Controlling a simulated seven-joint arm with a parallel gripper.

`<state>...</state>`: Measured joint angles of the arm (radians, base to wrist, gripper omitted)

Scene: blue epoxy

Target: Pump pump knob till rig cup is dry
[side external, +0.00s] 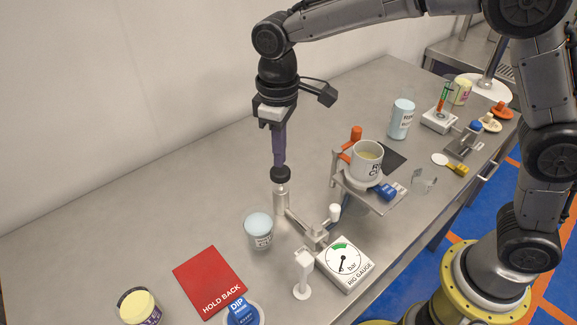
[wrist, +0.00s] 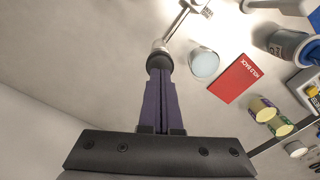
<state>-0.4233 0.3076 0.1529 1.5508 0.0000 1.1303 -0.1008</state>
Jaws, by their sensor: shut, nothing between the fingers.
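The pump knob (side external: 280,174) is a dark round cap on top of an upright metal pump cylinder (side external: 281,200). My gripper (side external: 279,165) points straight down with its purple fingers together, tips at the top of the knob; they appear to touch it. In the wrist view my gripper (wrist: 158,72) also ends at the dark knob (wrist: 159,62), which the fingers partly hide. The rig cup (side external: 366,163) is a white mug with dark lettering on a raised metal stand. The rig gauge (side external: 344,264) has a black needle and green arc.
A glass of pale blue liquid (side external: 259,228) stands close beside the pump. A red HOLD BACK card (side external: 209,281) and a blue DIP item (side external: 241,311) lie at the front. A white post (side external: 303,272) stands left of the gauge. The table's left side is clear.

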